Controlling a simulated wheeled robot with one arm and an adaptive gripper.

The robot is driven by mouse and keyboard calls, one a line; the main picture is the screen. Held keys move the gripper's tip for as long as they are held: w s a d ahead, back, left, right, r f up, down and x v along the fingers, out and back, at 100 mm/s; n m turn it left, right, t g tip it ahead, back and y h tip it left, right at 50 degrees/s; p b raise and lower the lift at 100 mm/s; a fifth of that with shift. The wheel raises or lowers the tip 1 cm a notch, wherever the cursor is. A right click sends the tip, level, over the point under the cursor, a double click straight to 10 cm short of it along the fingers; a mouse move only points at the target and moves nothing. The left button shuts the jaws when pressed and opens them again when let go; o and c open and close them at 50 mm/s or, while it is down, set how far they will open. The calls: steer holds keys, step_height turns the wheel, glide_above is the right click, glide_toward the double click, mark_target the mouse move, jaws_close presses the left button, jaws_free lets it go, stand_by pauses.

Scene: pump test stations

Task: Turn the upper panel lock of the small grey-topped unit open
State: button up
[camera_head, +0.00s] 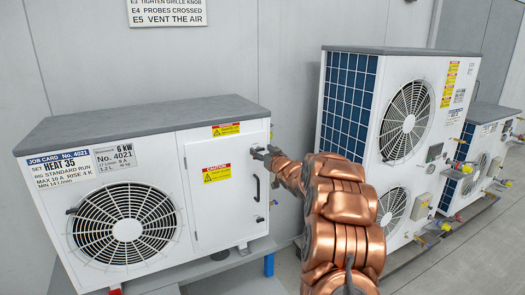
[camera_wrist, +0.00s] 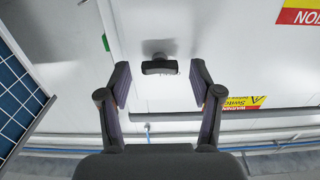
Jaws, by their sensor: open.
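The small grey-topped unit (camera_head: 150,115) stands at the left, white with a round fan grille and a side panel (camera_head: 220,215). A black bar handle (camera_head: 256,188) and a lower lock (camera_head: 260,219) sit at that panel's right edge. My gripper (camera_head: 262,152) is at the panel's upper right edge, above the handle, and covers the upper lock there. In the wrist view, the upper panel lock (camera_wrist: 160,67) is a dark oblong knob lying crosswise on the white panel. My open gripper (camera_wrist: 160,88) has a finger on each side, apart from the knob.
A tall white unit (camera_head: 395,60) with two fans and a blue-finned side stands to the right. A smaller unit (camera_head: 490,140) is beyond it. Warning labels (camera_head: 218,172) are on the panel. Grey floor (camera_head: 450,265) shows at the lower right.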

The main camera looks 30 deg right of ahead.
steer(key=shift+c, duration=0.4)
steer(key=c, duration=1.1)
steer(key=shift+o, duration=0.2)
